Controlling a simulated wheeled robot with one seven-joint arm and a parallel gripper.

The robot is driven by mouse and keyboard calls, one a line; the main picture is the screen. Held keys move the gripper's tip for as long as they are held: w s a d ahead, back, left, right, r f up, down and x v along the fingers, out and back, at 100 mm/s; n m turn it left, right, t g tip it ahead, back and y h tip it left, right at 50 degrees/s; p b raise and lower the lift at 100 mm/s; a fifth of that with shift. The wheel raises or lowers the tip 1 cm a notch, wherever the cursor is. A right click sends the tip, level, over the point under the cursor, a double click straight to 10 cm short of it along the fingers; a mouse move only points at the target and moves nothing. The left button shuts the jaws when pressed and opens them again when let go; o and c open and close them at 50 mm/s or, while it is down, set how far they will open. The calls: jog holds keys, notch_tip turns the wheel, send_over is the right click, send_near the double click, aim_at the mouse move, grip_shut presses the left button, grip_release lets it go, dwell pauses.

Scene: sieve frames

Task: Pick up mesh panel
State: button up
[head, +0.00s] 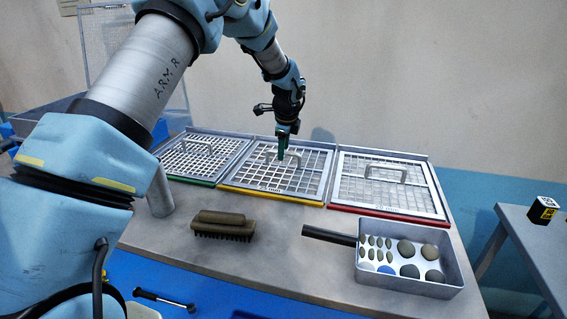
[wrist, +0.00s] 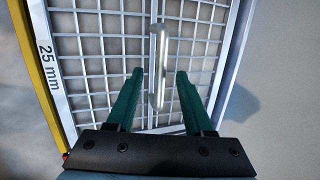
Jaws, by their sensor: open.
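Three mesh panels with grey metal frames and bar handles lie in a row on the grey bench. The middle mesh panel (head: 262,184) has a yellow front edge; in the wrist view its mesh (wrist: 97,42) fills the left and middle, with a "25 mm" label. Its handle (wrist: 158,50) stands up from the mesh. My gripper (head: 285,156) is over this panel, pointing down at the handle. In the wrist view its green fingers (wrist: 160,76) are open, one to each side of the handle in the picture. I cannot tell whether they touch it.
A green-edged panel (head: 182,175) lies left and a red-edged panel (head: 372,206) right, close beside the middle one. In front are a brush (head: 222,226) and a handled tray (head: 448,291) of several stones. A side table (head: 535,245) stands right.

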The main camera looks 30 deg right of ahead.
jog(key=shift+p+x, duration=0.35)
jog(key=shift+x, duration=1.1)
grip_shut()
dwell(0.3)
